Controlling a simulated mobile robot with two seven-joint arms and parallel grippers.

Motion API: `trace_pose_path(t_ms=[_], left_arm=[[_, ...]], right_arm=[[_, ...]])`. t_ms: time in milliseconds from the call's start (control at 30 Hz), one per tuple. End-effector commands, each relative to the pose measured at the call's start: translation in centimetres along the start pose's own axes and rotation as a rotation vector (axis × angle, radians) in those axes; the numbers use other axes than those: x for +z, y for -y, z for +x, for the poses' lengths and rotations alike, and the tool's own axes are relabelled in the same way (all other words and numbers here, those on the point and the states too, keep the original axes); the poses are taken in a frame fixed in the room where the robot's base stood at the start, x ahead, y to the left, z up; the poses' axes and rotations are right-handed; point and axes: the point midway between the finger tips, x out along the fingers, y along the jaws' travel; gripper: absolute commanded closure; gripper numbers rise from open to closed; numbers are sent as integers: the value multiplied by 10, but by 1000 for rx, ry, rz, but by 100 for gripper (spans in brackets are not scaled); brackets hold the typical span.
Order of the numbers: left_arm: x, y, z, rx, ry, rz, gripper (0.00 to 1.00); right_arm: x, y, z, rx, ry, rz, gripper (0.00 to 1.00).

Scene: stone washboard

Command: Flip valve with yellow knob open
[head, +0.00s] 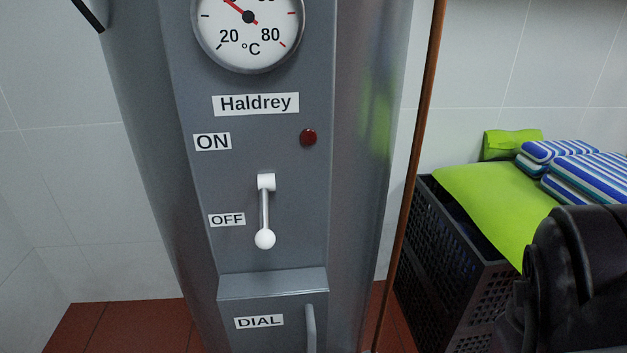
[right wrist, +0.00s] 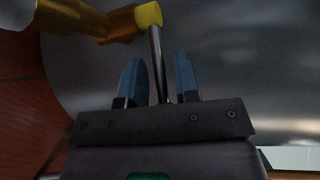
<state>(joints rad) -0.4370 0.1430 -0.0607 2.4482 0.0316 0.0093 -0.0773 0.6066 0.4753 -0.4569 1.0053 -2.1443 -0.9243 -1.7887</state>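In the right wrist view, the yellow knob (right wrist: 148,15) is at the top, at the end of a brass-coloured pipe fitting (right wrist: 85,20). A thin metal rod (right wrist: 157,60) runs from the knob down between the two blue fingers of my right gripper (right wrist: 158,78). The fingers stand apart with a gap on both sides of the rod, so the gripper looks open. I cannot tell whether either finger touches the rod. The valve and the right gripper do not show in the head view. My left gripper is in neither view.
A grey boiler (head: 300,220) fills the middle of the head view, with a gauge (head: 248,25), a white-knobbed lever (head: 265,215) pointing down by OFF, and a red light (head: 308,138). A dark crate (head: 460,265) with towels (head: 590,175) stands right. A copper pipe (head: 415,150) runs between.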

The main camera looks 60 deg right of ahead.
Motion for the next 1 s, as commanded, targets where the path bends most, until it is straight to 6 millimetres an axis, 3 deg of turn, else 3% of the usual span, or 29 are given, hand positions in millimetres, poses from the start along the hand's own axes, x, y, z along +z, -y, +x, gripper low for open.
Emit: trace_pose_path(t_ms=[100, 1000], left_arm=[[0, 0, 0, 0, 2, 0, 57], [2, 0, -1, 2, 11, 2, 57]], right_arm=[[-1, 0, 0, 0, -1, -1, 100], [-10, 0, -2, -3, -49, -1, 100]])
